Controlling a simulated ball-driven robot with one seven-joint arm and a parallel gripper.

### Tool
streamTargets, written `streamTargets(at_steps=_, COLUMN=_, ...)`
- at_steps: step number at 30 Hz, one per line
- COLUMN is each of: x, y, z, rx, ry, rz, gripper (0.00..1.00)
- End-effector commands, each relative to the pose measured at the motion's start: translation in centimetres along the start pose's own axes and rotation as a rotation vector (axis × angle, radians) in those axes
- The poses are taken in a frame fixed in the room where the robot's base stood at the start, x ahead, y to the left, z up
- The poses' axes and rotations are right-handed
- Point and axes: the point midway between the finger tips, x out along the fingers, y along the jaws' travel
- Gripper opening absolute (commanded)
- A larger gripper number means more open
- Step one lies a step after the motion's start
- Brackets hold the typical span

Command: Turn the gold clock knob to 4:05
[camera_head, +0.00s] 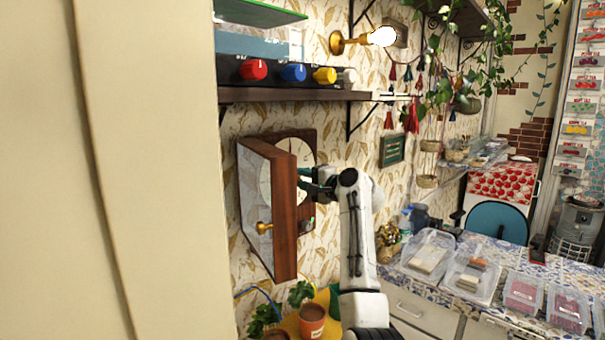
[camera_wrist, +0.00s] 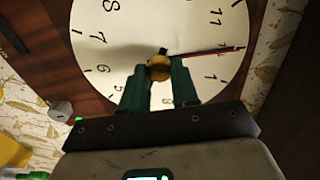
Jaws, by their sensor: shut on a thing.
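The gold clock knob (camera_wrist: 159,67) sits at the middle of the white clock face (camera_wrist: 120,40) in the wrist view. My gripper (camera_wrist: 160,78) has its two teal fingers on either side of the knob, shut on it. A thin red hand (camera_wrist: 210,52) points right in this tilted view. A short dark piece shows just above the knob; whether it is a hand is unclear. In the head view, the clock face (camera_head: 302,150) is partly behind the open wooden door (camera_head: 283,210), and my gripper (camera_head: 308,182) reaches in from the right. The knob is hidden there.
The open door has its own small gold handle (camera_head: 264,227) and stands just left of my gripper. A shelf (camera_head: 290,95) with coloured knobs is above. Potted plants (camera_head: 312,320) are below, and a tiled counter (camera_head: 480,280) with clear bins is to the right.

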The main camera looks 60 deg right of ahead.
Motion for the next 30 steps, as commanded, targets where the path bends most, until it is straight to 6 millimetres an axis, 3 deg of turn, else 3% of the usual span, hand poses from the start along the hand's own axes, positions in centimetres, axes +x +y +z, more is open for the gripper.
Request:
streamTargets(at_steps=15, x=-0.04, y=0.37, z=-0.09, rx=0.416, ry=0.003, rz=0.002, gripper=0.0)
streamTargets(at_steps=30, x=-0.08, y=0.47, z=-0.13, rx=0.547, ry=0.004, rz=0.004, gripper=0.0)
